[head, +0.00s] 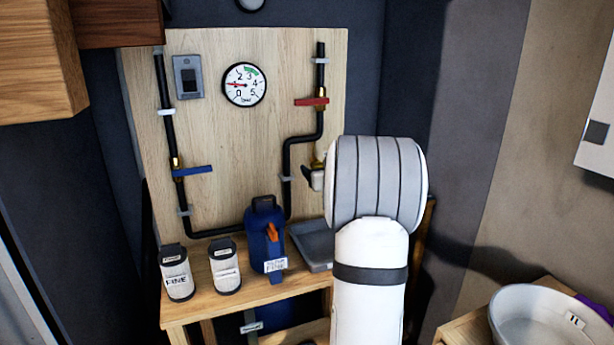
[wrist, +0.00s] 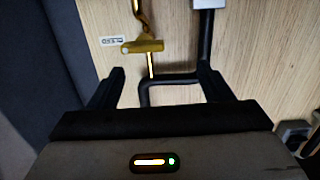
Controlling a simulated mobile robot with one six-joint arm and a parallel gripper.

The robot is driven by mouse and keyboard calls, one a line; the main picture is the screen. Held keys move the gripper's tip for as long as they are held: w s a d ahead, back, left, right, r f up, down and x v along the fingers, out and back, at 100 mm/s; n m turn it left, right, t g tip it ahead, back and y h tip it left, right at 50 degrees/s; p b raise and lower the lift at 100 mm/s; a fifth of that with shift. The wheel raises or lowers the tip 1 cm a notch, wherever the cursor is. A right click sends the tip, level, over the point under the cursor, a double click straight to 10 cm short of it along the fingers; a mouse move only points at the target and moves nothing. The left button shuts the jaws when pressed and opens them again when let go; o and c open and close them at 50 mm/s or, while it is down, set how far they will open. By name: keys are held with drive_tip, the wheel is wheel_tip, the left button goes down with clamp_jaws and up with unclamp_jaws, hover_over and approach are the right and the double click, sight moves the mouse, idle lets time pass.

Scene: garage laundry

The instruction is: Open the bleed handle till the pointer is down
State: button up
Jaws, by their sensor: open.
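The yellow bleed handle (wrist: 143,46) lies crosswise on a thin brass stem in the wrist view, beside a small white tag (wrist: 111,41). My gripper (wrist: 159,82) is open, its two dark fingers wide apart with nothing held between them. The handle appears beyond the fingertips, between their lines, and looks untouched. In the head view my arm hides most of the bleed valve. The round gauge (head: 245,85) on the board has a red pointer directed left, near the 1, below the green band.
A red-handled valve (head: 312,101) and a blue-handled valve (head: 193,170) sit on the black pipes; both handles lie crosswise. A blue filter housing (head: 265,237), white cartridges (head: 176,273) and (head: 224,266), and a grey tray (head: 312,243) stand on the bench below. A black pipe (wrist: 172,79) runs between my fingers' lines.

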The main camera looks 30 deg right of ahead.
sight(321, 166)
drive_tip(key=shift+d+f+t, duration=0.15)
drive_tip(key=shift+d+f, duration=0.25)
drive_tip(key=shift+d, duration=0.25)
drive_tip(key=shift+d+f+t, duration=0.15)
drive_tip(key=shift+d+f, duration=0.2)
drive_tip(key=shift+d, duration=0.25)
drive_tip(key=shift+w+d+y, duration=0.15)
drive_tip(key=shift+w+y, duration=0.1)
drive_tip(key=shift+y, duration=0.15)
drive_tip(key=x, duration=0.7)
drive_tip(key=shift+w+r, duration=0.15)
drive_tip(key=shift+c, duration=0.5)
